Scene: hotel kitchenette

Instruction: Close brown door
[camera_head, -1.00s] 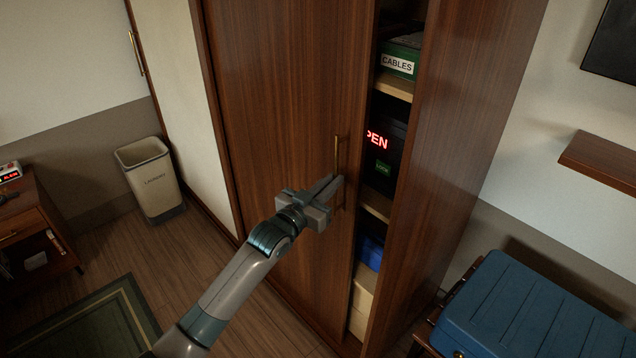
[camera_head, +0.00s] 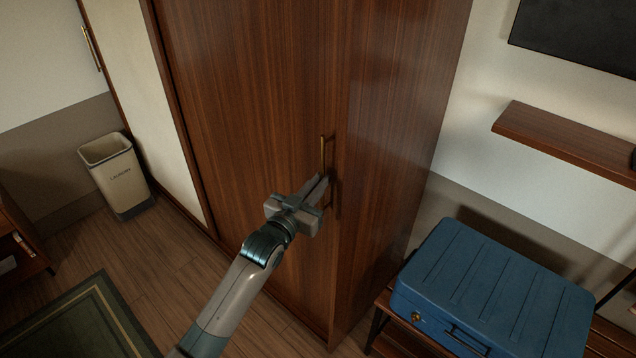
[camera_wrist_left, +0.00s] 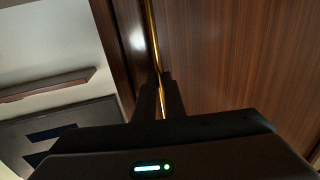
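The brown door (camera_head: 245,120) is the wood-grain front of a tall cabinet. It appears flush with the cabinet's side panel (camera_head: 385,130), with no gap or shelves showing. A slim vertical brass handle (camera_head: 323,150) is near its right edge. My left gripper (camera_head: 318,186) is at the lower part of the handle. In the left wrist view, its two fingers (camera_wrist_left: 161,95) are close together with the brass handle (camera_wrist_left: 152,40) running between them. The inside of the cabinet is hidden. My right gripper is not in view.
A blue suitcase (camera_head: 490,295) lies on a wooden rack right of the cabinet. A wall shelf (camera_head: 565,140) and dark screen (camera_head: 580,35) are beyond it. A laundry bin (camera_head: 117,177) stands at left. Floor (camera_head: 165,255) left of the cabinet is clear.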

